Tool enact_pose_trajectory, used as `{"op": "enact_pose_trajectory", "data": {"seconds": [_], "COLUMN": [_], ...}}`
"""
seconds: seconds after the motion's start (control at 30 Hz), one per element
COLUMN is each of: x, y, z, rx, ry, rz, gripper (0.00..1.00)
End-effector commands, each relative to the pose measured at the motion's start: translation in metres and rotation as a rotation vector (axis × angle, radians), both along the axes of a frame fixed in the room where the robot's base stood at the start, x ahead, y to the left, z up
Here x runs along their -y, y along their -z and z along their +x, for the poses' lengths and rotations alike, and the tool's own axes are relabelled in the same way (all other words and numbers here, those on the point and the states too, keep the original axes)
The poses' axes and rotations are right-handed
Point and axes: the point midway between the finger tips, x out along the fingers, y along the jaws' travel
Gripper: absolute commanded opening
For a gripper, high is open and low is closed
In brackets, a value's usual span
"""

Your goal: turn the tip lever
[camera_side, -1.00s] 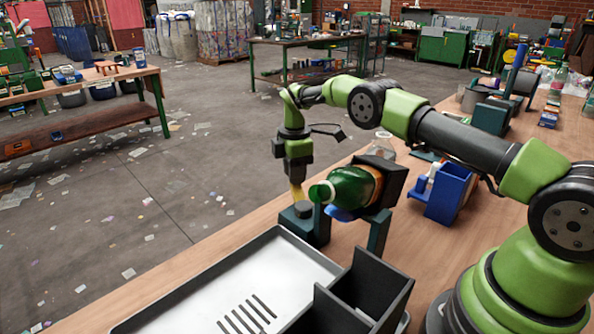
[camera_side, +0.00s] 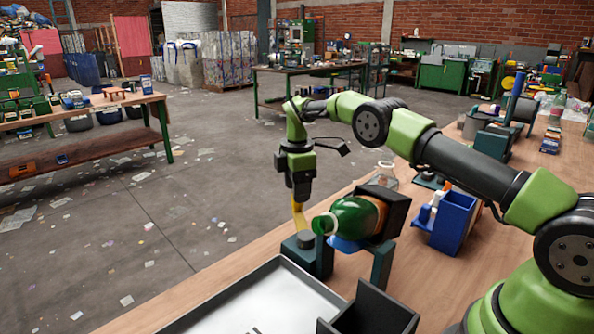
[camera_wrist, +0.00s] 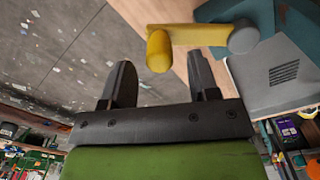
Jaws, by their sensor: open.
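My gripper (camera_side: 298,198) points down over the lever in the side view. In the wrist view my gripper (camera_wrist: 160,62) is open, with the knob between the two fingertips and a gap on both sides. A green bottle (camera_side: 355,216) lies on its side in the dark cradle (camera_side: 394,212) right of the lever.
A pale tray with a dark rim (camera_side: 262,300) is in front of the stand, with a dark bin (camera_side: 372,318) beside it. A blue holder (camera_side: 446,222) stands to the right on the wooden bench. The floor left of the bench is open, with scattered scraps.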

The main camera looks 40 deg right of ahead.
Motion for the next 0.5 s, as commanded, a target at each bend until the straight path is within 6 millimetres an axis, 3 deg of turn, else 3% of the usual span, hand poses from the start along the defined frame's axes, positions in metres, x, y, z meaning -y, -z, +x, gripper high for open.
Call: {"op": "enact_pose_trajectory", "data": {"seconds": [0.17, 0.5], "x": [0.000, -0.001], "y": [-0.044, -0.062], "z": [0.001, -0.001], "rx": [0.009, 0.002], "ry": [0.000, -0.001], "rz": [-0.001, 0.000], "gripper": [0.55, 0.55]}}
